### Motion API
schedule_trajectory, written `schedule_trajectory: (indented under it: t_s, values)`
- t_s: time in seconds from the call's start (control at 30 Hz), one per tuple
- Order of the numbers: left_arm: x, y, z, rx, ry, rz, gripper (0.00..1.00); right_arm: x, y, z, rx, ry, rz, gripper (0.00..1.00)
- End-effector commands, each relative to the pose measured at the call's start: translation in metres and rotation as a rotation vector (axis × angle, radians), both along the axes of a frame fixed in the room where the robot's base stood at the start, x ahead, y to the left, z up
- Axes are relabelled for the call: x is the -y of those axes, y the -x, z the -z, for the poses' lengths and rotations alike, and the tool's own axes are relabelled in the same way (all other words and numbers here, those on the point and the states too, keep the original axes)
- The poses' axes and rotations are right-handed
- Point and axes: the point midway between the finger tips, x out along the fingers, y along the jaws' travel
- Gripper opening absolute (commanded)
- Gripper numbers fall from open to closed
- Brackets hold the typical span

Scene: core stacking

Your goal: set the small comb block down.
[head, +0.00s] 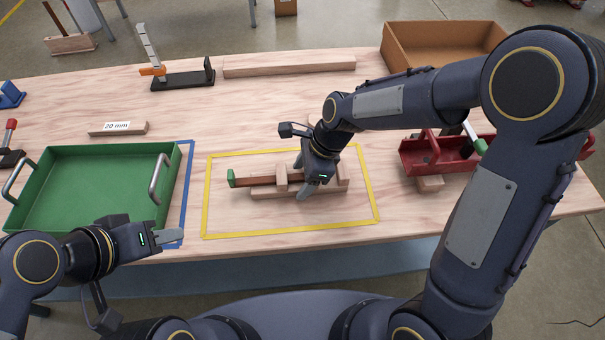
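A light wooden piece with upright blocks (343,184) lies inside the yellow taped rectangle (291,233). A dark reddish-brown strip (255,181) with a green end (231,178) lies along it and passes by an upright block (282,178). I cannot tell which of these wooden parts is the small comb block. My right gripper (304,181) points down over the middle of this assembly. Its fingers hide what is between them, so its grip is unclear. My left gripper (172,237) is at the table's front edge, near the green tray, with nothing visible in it.
The green tray (95,149) with metal handles stands at the left, beside blue tape. A red toolbox (412,157) and a cardboard box (440,37) are on the right. A "20 mm" block (118,128), a black stand (183,79) and a long wooden bar (290,66) lie behind.

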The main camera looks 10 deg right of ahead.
Motion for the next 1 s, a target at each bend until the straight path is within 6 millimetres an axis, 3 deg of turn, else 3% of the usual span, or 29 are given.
schedule_trajectory:
  t_s: [0.1, 0.47, 1.0]
  values:
    - [0.000, 0.000, 0.000, 0.000, 0.000, 0.000, 0.36, 0.000, 0.000, 0.000, 0.000, 0.000, 0.000, 0.76]
    - [0.000, 0.000, -0.003, 0.000, 0.000, 0.000, 0.36, 0.002, -0.001, -0.009, 0.003, -0.001, 0.001, 0.76]
    - [0.000, 0.000, -0.020, 0.000, 0.000, 0.000, 0.36, 0.041, -0.001, -0.103, 0.004, -0.002, 0.002, 0.76]
